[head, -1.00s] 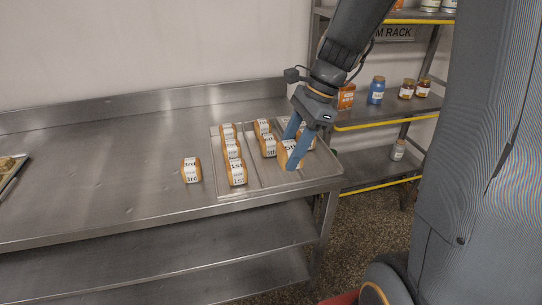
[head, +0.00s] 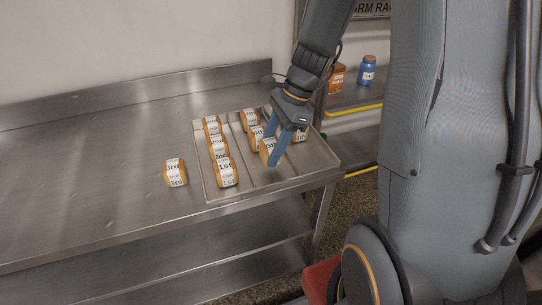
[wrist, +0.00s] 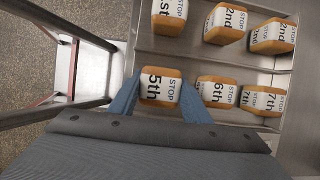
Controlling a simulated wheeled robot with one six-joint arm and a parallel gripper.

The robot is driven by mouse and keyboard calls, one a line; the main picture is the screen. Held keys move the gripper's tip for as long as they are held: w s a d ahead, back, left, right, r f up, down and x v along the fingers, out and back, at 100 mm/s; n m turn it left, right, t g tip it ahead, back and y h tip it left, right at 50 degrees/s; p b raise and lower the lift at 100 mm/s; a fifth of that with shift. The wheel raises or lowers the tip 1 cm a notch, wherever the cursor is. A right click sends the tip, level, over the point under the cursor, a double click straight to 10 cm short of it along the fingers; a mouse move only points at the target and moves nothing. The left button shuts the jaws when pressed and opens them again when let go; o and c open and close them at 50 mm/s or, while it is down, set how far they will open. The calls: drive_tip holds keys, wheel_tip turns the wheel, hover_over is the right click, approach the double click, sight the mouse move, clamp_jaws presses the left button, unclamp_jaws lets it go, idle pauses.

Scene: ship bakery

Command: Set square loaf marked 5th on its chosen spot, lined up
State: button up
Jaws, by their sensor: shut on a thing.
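My gripper (head: 275,157) is shut on the square loaf marked 5th (wrist: 160,87), one finger on each side of it. In the head view this loaf (head: 266,149) is at the front of the tray's middle lane, partly behind the fingers. In the wrist view it lines up roughly with the loaf marked 6th (wrist: 218,92) and the one marked 7th (wrist: 263,100), with a gap before the 6th. I cannot tell whether it touches the tray (head: 250,179).
Left of that lane stand several loaves, the one marked 1st (head: 226,171) at the front. Another loaf (head: 300,134) is in the right lane. A loaf marked 3rd (head: 175,173) stands on the bare steel table, left of the tray.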

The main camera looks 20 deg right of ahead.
drive_tip(key=shift+f, duration=1.55)
drive_tip(key=shift+f, duration=0.15)
drive_tip(key=o, duration=1)
drive_tip(key=shift+o, duration=0.2)
drive_tip(key=b+v, duration=0.1)
drive_tip(key=v, duration=1.1)
drive_tip(key=s+a+f+n+h, duration=0.4)
drive_tip(key=s+f+n, duration=0.3)
drive_tip(key=n, duration=1.1)
drive_tip(key=shift+s+a+f+t, duration=0.15)
drive_tip(key=shift+s+a+t, duration=0.2)
drive_tip(key=shift+s, duration=0.85)
